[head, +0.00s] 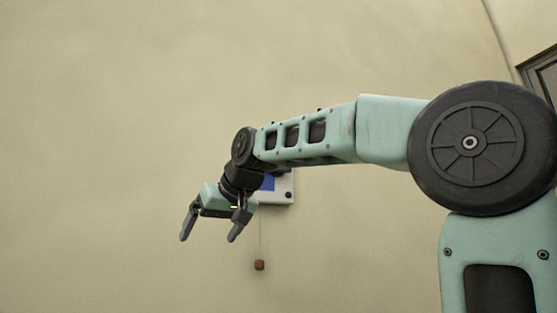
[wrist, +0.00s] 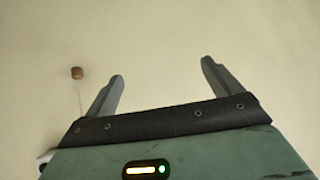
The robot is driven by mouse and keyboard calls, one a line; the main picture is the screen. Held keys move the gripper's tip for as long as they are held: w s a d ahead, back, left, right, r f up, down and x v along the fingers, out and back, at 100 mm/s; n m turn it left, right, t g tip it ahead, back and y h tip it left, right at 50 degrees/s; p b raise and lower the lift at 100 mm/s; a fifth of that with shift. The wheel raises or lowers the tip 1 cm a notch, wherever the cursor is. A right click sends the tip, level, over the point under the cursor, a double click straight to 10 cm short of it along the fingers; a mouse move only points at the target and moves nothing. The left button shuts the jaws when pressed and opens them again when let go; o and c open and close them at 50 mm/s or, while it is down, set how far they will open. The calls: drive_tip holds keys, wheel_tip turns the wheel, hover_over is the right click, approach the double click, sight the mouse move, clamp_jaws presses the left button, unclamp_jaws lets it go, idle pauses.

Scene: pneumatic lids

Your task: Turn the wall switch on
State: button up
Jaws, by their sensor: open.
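A white wall box (head: 284,190) with a blue panel is on the wall, partly hidden behind my wrist in the head view. A thin cord hangs below it, ending in a small brown knob (head: 259,265). The knob also shows in the wrist view (wrist: 77,73), left of both fingers and apart from them. I take the box and cord as the wall switch; I cannot tell its state. My gripper (head: 209,239) is open and empty in front of the wall, its fingers pointing down and left of the cord. Both fingers show in the wrist view (wrist: 162,70).
The beige wall (head: 120,120) is bare to the left and below. A dark-framed window or door (head: 541,75) is at the upper right edge. A pale corner, probably of the box, shows at the wrist view's left edge. No obstacle shows around the knob.

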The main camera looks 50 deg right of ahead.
drive_tip(key=s+d+r+m+t+h+p, duration=0.1)
drive_tip(key=s+d+r+m+h+p, duration=0.1)
drive_tip(key=s+d+r, duration=0.5)
drive_tip(key=s+d+r+m+h+p, duration=0.15)
drive_tip(key=d+r, duration=0.25)
drive_tip(key=r, duration=0.7)
drive_tip(key=s+d+r+m+t+h+p, duration=0.1)
drive_tip(key=s+d+r+h+p, duration=0.15)
drive_tip(key=d+r, duration=0.5)
drive_tip(key=w+a+r+p+x, duration=0.1)
drive_tip(key=p+x, duration=0.5)
drive_tip(key=x, duration=0.9)
drive_tip(key=shift+w, duration=0.25)
drive_tip(key=c, duration=1)
